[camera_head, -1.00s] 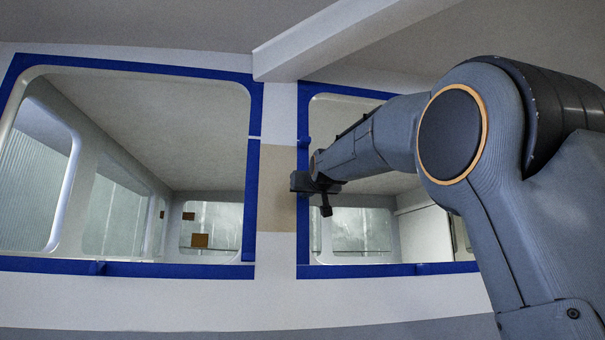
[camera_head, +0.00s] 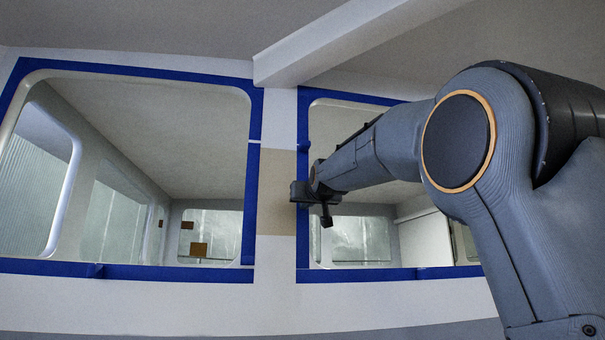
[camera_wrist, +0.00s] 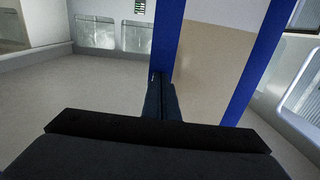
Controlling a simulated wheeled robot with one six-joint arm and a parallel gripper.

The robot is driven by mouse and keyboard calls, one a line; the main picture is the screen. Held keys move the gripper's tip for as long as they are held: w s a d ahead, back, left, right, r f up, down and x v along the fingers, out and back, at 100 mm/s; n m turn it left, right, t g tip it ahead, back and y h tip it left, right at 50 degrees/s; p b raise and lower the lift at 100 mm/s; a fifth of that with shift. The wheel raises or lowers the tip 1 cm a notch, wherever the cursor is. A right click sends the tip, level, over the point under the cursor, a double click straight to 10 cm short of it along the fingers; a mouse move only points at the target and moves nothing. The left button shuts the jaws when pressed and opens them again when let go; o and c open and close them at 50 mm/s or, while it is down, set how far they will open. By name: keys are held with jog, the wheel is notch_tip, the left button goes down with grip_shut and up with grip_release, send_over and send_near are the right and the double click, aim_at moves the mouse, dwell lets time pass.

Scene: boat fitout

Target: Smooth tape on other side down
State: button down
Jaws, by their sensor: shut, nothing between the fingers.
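Blue tape frames two window openings in a white wall. The strip on the right window's left side (camera_head: 303,240) runs beside a tan panel (camera_head: 277,200). My gripper (camera_head: 298,192) is shut and empty, at about mid-height on this strip, and hides part of it. A small blue bump (camera_head: 304,147) sticks out of the strip above my gripper. The left window's right-hand strip (camera_head: 253,200) also shows in the wrist view (camera_wrist: 255,62).
A white beam (camera_head: 340,45) slopes down to the wall above the gap between the windows. Small blue bumps stick out of the bottom tape of the left window (camera_head: 97,271) and right window (camera_head: 420,272). My arm crosses the right window opening.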

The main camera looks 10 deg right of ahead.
aim_at(303, 232)
dwell(0.3)
jog(key=shift+w+f+b, duration=0.1)
jog(key=shift+f+b, duration=1.4)
jog(key=shift+f, duration=0.15)
jog(key=shift+f+b, duration=0.45)
jog(key=shift+f, duration=0.1)
jog(key=shift+f+b, duration=1.55)
jog(key=shift+f, duration=0.05)
jog(key=shift+f, duration=0.1)
